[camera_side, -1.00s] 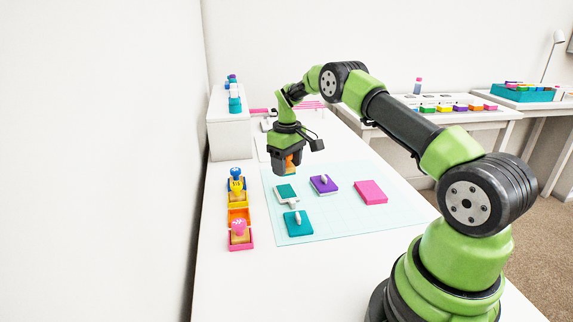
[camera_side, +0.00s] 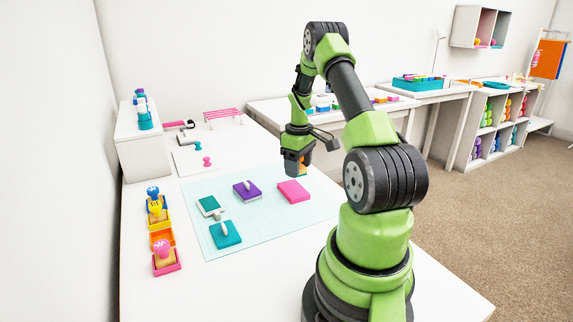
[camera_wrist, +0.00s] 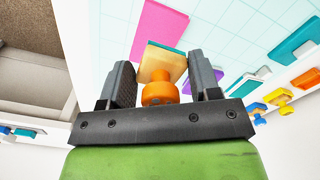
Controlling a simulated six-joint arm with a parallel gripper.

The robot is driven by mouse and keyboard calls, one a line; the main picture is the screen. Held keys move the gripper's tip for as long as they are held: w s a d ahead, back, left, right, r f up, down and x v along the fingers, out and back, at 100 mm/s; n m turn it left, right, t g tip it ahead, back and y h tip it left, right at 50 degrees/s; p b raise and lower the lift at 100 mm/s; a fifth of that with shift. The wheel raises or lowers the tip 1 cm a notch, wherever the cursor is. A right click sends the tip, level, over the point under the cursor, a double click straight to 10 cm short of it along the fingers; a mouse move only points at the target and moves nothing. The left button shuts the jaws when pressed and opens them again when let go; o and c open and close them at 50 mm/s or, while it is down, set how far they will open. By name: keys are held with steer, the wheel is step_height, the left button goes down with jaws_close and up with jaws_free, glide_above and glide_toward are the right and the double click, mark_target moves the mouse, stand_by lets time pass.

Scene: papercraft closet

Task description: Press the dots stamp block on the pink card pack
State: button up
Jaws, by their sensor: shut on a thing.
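The pink card pack (camera_side: 293,191) lies flat on the pale blue gridded mat (camera_side: 262,226), at the right of the packs. In the wrist view it shows beyond my fingertips as a pink slab (camera_wrist: 155,30). My gripper (camera_side: 297,167) is shut on a stamp block with an orange handle (camera_wrist: 159,93) and a wooden body with a teal edge. It holds the block in the air above and slightly behind the pink pack, apart from it. The block's stamping face is hidden, so I cannot see its pattern. In the wrist view the fingers (camera_wrist: 160,78) flank the orange handle.
A purple pack (camera_side: 240,194) and a teal pack (camera_side: 226,238), each with a pale-handled piece on top, lie left of the pink pack.

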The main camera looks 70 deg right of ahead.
mark_target(298, 193)
steer(key=shift+f, duration=2.3)
steer(key=shift+f, duration=0.9)
stand_by(0.5)
steer(key=shift+o, duration=1.3)
steer(key=c, duration=0.4)
steer(key=shift+o, duration=0.2)
steer(key=shift+r, duration=3.15)
steer(key=s+a, duration=0.3)
steer(key=a, duration=0.2)
